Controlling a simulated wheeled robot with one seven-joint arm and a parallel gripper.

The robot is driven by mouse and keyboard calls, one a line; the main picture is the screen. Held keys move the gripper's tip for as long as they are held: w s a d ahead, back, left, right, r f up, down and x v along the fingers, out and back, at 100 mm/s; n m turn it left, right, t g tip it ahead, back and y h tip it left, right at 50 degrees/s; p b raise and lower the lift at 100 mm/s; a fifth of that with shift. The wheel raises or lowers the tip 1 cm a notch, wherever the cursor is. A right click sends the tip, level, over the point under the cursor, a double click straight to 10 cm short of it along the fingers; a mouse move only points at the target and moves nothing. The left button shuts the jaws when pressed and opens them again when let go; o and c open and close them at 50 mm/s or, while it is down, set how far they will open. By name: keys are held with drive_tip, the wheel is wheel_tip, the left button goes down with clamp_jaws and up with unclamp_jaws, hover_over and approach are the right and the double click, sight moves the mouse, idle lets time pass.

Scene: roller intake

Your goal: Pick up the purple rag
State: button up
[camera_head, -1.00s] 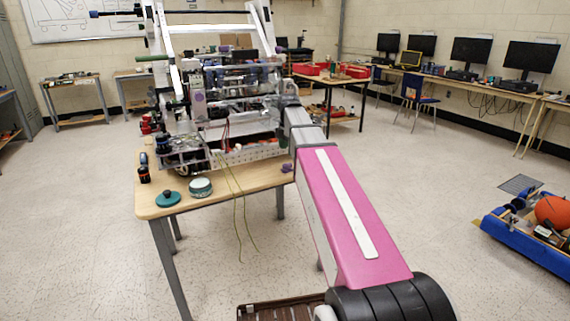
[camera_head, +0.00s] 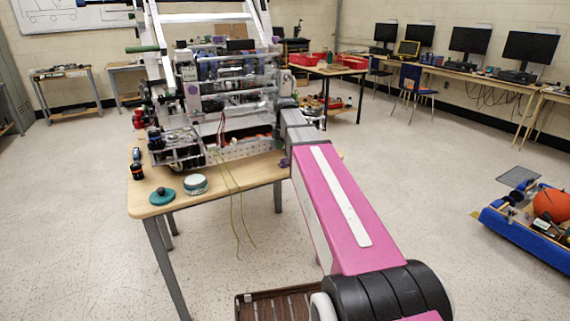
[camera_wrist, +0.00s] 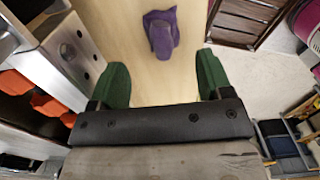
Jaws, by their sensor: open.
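The purple rag (camera_wrist: 161,32) lies crumpled on the light wooden table (camera_wrist: 137,60) in the wrist view. In the head view only a small purple bit of the rag (camera_head: 284,162) shows beside my pink arm, at the table's right side. My gripper (camera_wrist: 163,80) is open, with its two green fingers apart and nothing between them. The rag lies beyond the fingertips, roughly centred between them. My arm hides the gripper in the head view.
A metal robot frame (camera_head: 225,85) stands on the table, close to the left finger in the wrist view. A teal lid (camera_head: 162,196) and a round tin (camera_head: 194,184) sit at the table's front. A brown slatted crate (camera_head: 275,305) is low in front.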

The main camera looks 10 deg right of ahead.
sight(285, 159)
drive_tip(key=shift+s+d+f, duration=0.1)
drive_tip(key=shift+s+f, duration=0.05)
drive_tip(key=shift+f, duration=2.4)
drive_tip(key=c, duration=1)
